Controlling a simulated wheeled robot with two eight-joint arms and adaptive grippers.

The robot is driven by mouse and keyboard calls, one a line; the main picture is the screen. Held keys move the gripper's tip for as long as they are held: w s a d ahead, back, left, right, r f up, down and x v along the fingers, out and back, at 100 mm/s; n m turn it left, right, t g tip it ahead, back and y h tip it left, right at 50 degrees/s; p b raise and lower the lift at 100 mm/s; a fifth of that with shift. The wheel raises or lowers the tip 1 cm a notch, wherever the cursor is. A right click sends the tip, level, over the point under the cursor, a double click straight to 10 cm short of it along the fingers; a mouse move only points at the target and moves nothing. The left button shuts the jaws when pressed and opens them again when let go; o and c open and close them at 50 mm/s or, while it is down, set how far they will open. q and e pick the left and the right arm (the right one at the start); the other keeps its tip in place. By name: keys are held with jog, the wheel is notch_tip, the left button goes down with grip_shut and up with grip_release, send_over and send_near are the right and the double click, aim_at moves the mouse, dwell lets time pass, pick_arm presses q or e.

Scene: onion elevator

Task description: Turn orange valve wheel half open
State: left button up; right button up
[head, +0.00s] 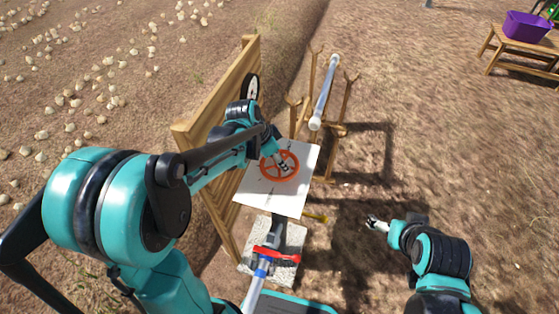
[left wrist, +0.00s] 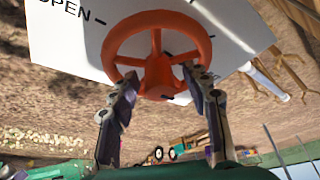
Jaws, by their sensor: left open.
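The orange valve wheel (head: 295,163) sits on a tilted white board (head: 290,204) in the middle of the head view. In the left wrist view the orange wheel (left wrist: 150,21) shows its round rim, spokes and hub, and the board (left wrist: 72,38) carries the word OPEN and a short black mark. My left gripper (head: 283,166) is at the wheel. In the left wrist view its two fingers (left wrist: 160,78) stand apart at the near rim, their tips beside the hub; contact cannot be told. My right gripper (head: 374,223) is away from the wheel, low at the right; its fingers are too small to read.
A wooden plank frame (head: 212,120) stands left of the board. Behind it, a pale tube (head: 324,92) rests on a forked wooden stand. A red handle (head: 276,255) and a concrete block (head: 284,274) are below. A purple tub (head: 527,27) sits far right; bare soil lies between.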

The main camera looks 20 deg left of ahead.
pick_arm(q)
grip_shut()
dwell(0.3)
jog(key=n+t+y+p, duration=0.1)
jog(key=n, duration=0.2)
jog(key=shift+n, duration=0.4)
jog(key=n+y, duration=0.1)
jog(key=n, duration=0.1)
jog(key=n+p, duration=0.1)
jog(key=n, duration=0.1)
jog(key=shift+n+t+y, duration=0.3)
jog(key=shift+y, duration=0.1)
jog(key=n+y, duration=0.1)
jog(key=n, duration=0.3)
jog(key=shift+n+y, duration=0.3)
jog(key=shift+y, duration=0.1)
jog(key=n+g+y, duration=0.1)
jog(key=n, duration=0.3)
jog(key=shift+n, duration=0.3)
jog(key=shift+y, duration=0.3)
